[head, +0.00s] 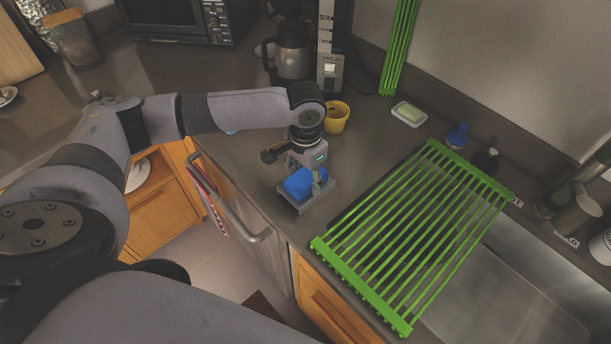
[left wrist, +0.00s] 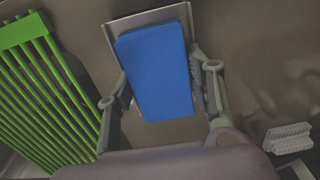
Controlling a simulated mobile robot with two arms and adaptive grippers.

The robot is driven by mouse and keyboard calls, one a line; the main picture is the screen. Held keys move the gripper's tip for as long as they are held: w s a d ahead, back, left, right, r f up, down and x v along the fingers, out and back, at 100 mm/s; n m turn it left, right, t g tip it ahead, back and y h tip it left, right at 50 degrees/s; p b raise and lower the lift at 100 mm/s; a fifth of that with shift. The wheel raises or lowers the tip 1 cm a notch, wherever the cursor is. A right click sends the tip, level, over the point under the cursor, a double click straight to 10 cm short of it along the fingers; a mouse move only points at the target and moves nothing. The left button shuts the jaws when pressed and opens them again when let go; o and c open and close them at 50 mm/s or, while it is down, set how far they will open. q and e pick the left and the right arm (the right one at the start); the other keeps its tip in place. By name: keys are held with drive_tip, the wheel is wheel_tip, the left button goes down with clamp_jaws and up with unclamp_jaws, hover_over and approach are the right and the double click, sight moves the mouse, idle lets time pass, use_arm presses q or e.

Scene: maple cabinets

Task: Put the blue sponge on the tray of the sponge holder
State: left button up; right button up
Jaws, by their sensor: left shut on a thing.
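The blue sponge (head: 299,184) is held in my left gripper (head: 306,179) near the counter's front edge. The sponge holder (head: 318,198), a small grey metal tray, sits on the counter just under and around the sponge. In the left wrist view the sponge (left wrist: 155,70) is between the two fingers of the left gripper (left wrist: 160,95), with the holder's raised grey edge (left wrist: 148,17) showing beyond it. The sponge overlaps the holder in both views; I cannot tell whether it touches the tray. My right gripper is not in view.
A green drying rack (head: 410,235) lies over the sink to the right. Behind stand a yellow cup (head: 336,118), a soap dish (head: 407,115), a blue bottle (head: 457,136) and a coffee maker (head: 291,50). The counter between holder and cup is clear.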

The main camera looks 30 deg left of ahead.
sight(306, 178)
use_arm(q)
drive_tip(key=shift+s+d+f, duration=0.2)
drive_tip(key=shift+s+f, duration=0.35)
drive_tip(key=shift+f, duration=0.25)
drive_tip(key=o, duration=0.6)
drive_tip(key=shift+o, duration=1.3)
drive_tip(key=shift+w+f, duration=0.2)
drive_tip(key=shift+w, duration=0.05)
drive_tip(key=shift+o, duration=0.4)
drive_tip(key=shift+w, duration=0.15)
drive_tip(key=shift+a, duration=0.1)
drive_tip(key=shift+r, duration=0.1)
wheel_tip(306, 178, up, 14)
drive_tip(key=b, duration=0.2)
drive_tip(key=shift+f, duration=0.2)
drive_tip(key=shift+w, duration=0.1)
